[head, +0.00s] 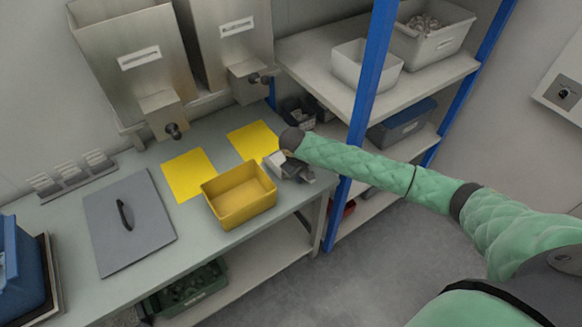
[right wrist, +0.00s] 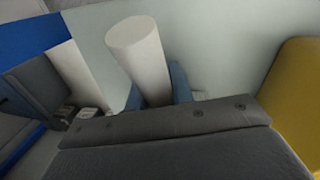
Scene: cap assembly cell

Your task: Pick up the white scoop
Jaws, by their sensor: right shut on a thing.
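The white scoop shows in the right wrist view as a pale round handle (right wrist: 138,50), standing up between the bluish fingers of my right gripper (right wrist: 157,92). The rest of the scoop is hidden there by the gripper body. In the head view my right gripper (head: 280,165) is low over the bench's right end, just right of the yellow bin, and shut on the scoop. A small pale patch at its fingers may be the scoop, but it is too small to tell. My left gripper is not in view.
The open yellow bin (head: 222,211) stands close left of the gripper. Two yellow mats (head: 185,178) lie behind it, and a grey lid (head: 145,225) lies left. Metal dispensers (head: 135,70) hang behind. A blue shelf post (head: 362,100) rises close by my right arm.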

